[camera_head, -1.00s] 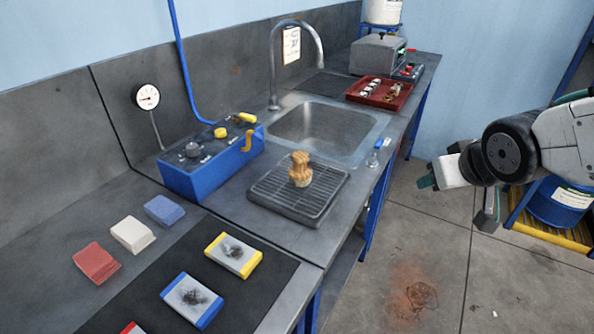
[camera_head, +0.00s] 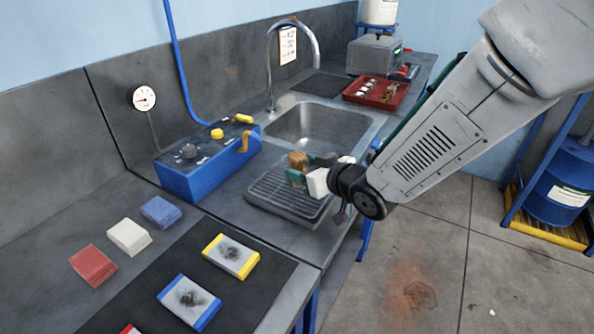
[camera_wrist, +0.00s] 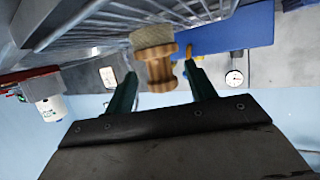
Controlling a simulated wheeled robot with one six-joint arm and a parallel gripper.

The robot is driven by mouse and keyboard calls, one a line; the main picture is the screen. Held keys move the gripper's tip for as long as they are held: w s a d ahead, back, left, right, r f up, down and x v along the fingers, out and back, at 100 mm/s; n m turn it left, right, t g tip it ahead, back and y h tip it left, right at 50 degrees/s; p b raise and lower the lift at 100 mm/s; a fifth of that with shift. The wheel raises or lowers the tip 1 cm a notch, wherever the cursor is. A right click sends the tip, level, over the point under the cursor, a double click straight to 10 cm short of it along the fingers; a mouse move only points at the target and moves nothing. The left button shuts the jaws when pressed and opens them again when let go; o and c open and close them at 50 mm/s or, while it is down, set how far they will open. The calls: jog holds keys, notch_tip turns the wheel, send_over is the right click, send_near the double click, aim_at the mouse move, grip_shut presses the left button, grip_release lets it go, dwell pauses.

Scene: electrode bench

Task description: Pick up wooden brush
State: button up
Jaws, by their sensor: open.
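The wooden brush (camera_head: 297,159) stands on the ribbed drain tray (camera_head: 262,199) beside the sink, partly hidden behind my gripper in the head view. My gripper (camera_head: 307,170) is at the tray, close to the brush from the right. In the wrist view, which is upside down, the tan brush (camera_wrist: 158,66) shows its waisted wooden handle and pale bristle end. The two green fingers of my gripper (camera_wrist: 161,72) are spread, one on each side of the brush with a gap to each. How deep the brush sits between them is hard to tell.
A blue control box (camera_head: 207,155) with knobs stands left of the tray. The sink (camera_head: 322,125) with its tall faucet is behind. A red tray (camera_head: 377,92) lies farther back. Coloured blocks and stained pads lie at the front left.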

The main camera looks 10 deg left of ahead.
jog(key=shift+x, duration=1.15)
jog(key=c, duration=1.1)
jog(key=shift+c, duration=0.3)
jog(key=shift+r, duration=0.15)
